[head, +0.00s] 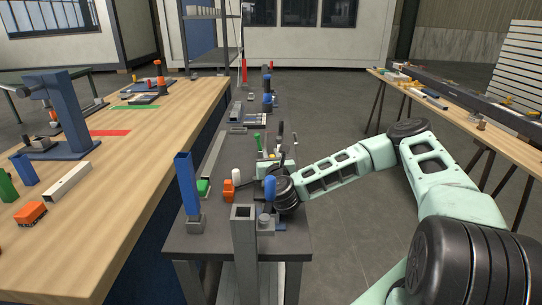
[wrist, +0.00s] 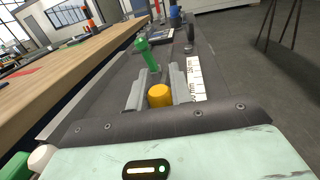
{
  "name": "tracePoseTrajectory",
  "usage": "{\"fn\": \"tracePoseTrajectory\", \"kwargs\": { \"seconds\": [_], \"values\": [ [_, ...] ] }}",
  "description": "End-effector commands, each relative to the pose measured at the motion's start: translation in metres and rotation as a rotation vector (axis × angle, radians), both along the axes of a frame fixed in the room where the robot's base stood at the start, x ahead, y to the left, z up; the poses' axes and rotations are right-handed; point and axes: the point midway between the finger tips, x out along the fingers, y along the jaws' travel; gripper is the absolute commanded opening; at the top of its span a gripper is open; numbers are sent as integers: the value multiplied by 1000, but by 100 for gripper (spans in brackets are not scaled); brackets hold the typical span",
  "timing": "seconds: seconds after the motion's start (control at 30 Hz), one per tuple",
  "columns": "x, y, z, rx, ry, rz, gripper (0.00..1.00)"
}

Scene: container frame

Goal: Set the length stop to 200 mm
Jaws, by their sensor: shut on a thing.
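The length stop shows in the wrist view as a yellow knob (wrist: 160,95) with a green lever (wrist: 148,57) standing tilted just beyond it. My gripper (wrist: 161,84) has its two grey fingers on either side of the yellow knob and is shut on it. A white scale strip (wrist: 197,80) with black marks runs along the right of the fingers; its numbers are too small to read surely, and its near part is hidden by my gripper. In the head view my gripper (head: 262,170) is low over the narrow dark bench, and the stop is mostly hidden.
The dark bench (head: 182,240) carries a blue post (head: 188,185), a grey square post (head: 244,250), an orange piece (head: 229,190) and a blue-topped cylinder (head: 270,188) close to my gripper. A wooden workbench (head: 120,190) lies to the left. Open floor is at right.

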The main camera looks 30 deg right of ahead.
Motion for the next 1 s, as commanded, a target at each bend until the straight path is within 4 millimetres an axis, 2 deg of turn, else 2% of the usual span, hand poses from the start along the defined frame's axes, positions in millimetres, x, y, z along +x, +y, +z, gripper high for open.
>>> {"fn": "tracePoseTrajectory", "kwargs": {
  "seconds": [0.13,0.4,0.5,0.63,0.9,0.93,1.0],
  "values": [
    [16,-12,-2,-3,-3,-4,0],
    [74,-50,-4,-3,-3,-4,0],
    [87,-59,-3,-2,-2,-2,0],
    [94,-63,-1,-1,0,0,0],
    [94,-63,0,0,1,1,0],
    [94,-63,0,0,1,1,30],
    [94,-63,0,0,1,1,43]
  ]
}}
